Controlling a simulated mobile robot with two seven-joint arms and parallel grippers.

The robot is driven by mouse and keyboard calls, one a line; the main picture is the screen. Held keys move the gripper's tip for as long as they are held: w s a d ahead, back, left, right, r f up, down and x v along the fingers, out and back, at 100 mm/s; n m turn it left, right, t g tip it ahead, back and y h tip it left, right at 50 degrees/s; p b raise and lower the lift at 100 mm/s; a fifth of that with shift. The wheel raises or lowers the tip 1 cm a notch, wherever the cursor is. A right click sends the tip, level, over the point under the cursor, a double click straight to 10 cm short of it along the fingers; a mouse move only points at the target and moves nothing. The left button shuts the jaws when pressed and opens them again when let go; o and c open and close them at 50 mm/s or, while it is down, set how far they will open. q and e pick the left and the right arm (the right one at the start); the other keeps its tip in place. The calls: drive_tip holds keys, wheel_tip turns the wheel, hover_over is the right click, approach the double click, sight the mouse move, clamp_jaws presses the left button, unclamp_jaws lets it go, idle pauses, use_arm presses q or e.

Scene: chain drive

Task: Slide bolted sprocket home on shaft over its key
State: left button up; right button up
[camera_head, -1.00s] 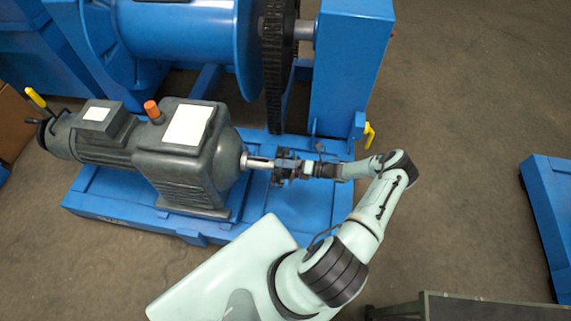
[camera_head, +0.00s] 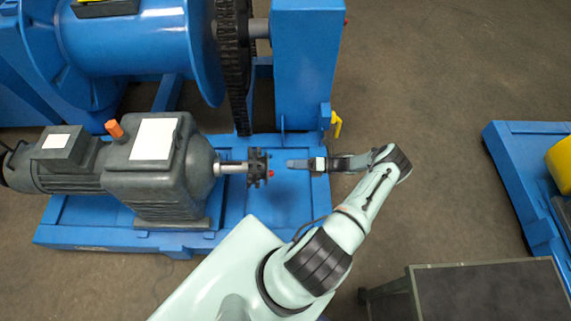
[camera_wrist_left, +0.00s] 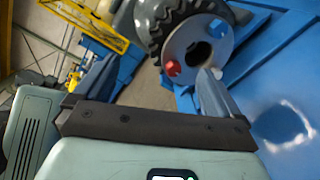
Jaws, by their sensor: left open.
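The dark toothed sprocket (camera_head: 257,167) sits at the right end of the bright shaft (camera_head: 231,168) that comes out of the grey gearbox. A length of bare shaft shows between gearbox and sprocket. The key cannot be made out. My right gripper is not in view.
The grey gearbox and motor (camera_head: 150,160) stand on a blue base frame (camera_head: 285,205). A large chain wheel (camera_head: 234,70) and blue drum stand behind, beside a blue post (camera_head: 302,65). A dark-topped table (camera_head: 490,295) is at lower right. Floor between is clear.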

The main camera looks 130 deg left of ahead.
use_arm(q)
drive_tip(key=c, duration=0.9)
drive_tip(key=shift+w+f+n, duration=0.1)
drive_tip(key=shift+w+n, duration=0.05)
drive_tip(key=shift+n, duration=0.45)
drive_tip(key=c, duration=0.6)
drive_tip(key=shift+d+f+n, duration=0.1)
drive_tip(key=shift+f+n, duration=0.05)
drive_tip(key=shift+n, duration=0.35)
clamp_jaws()
wheel_tip(320, 180, down, 3)
drive_tip(key=w+d+n+g+y+p, duration=0.1)
drive_tip(key=n+y+p, duration=0.1)
drive_tip(key=n, duration=1)
drive_tip(key=w+d+n+g+y+p, duration=0.1)
drive_tip(key=w+n+y+p, duration=0.1)
drive_tip(key=n, duration=0.9)
drive_tip(key=p+x, duration=0.1)
drive_tip(key=x, duration=0.5)
drive_tip(key=shift+n, duration=0.3)
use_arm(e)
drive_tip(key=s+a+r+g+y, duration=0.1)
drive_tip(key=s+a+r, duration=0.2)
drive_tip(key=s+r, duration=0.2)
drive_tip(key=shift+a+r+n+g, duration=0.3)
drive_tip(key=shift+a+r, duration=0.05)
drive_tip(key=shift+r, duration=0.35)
